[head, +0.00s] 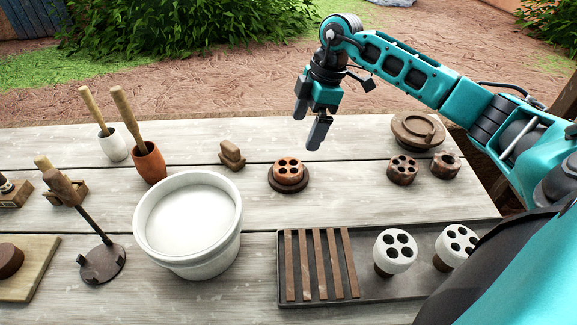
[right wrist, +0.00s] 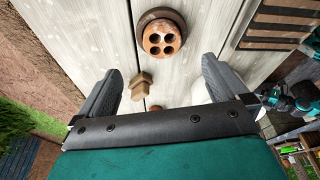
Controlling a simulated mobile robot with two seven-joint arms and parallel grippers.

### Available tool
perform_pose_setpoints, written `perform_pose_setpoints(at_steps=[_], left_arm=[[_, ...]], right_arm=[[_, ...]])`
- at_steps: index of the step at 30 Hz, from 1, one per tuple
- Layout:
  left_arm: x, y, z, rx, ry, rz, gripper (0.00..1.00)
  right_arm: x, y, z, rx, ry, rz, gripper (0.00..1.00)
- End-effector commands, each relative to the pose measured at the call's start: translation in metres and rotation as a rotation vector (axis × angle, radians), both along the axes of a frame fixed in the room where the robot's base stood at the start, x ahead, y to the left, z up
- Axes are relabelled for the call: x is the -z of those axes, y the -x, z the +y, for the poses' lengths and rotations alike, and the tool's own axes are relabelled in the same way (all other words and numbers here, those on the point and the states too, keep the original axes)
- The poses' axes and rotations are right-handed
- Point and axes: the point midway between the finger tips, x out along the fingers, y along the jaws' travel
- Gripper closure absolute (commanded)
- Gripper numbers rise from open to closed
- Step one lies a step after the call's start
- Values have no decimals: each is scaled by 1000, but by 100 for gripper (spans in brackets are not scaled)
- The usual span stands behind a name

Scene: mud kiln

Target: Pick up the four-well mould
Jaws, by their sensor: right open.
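A reddish-brown round mould with four wells (head: 289,167) sits on a dark round base (head: 289,184) in the middle of the table. It also shows in the right wrist view as a mould with four holes (right wrist: 162,39), ahead of the fingertips. My right gripper (head: 309,122) is open and empty, above the table and behind the mould, slightly to its right. Its two fingers (right wrist: 161,75) stand wide apart in the right wrist view, with nothing between them but table and a small wooden block beyond. My left gripper is out of view.
A small stepped wooden block (head: 232,156) stands left of the mould. A large white bucket (head: 187,222) is at front left. A dark tray (head: 368,291) with brown strips and white holed pieces is at front right. Brown holed pieces (head: 403,169) and a round lid-like disc (head: 417,131) lie right.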

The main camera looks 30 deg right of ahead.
Motion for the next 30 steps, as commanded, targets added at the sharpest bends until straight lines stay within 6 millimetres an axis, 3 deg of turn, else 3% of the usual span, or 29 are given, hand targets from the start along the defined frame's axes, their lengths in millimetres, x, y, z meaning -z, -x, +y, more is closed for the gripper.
perform_pose_setpoints(at_steps=[3,9,17,25,30], left_arm=[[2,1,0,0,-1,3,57],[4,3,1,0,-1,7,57],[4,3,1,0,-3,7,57],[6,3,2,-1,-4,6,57],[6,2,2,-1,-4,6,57]], right_arm=[[25,-1,7,-2,-2,5,0],[54,-5,15,0,-1,3,0],[69,-7,21,-1,-1,2,0],[105,-11,35,-1,-2,2,0],[109,-12,36,-1,0,1,0]])
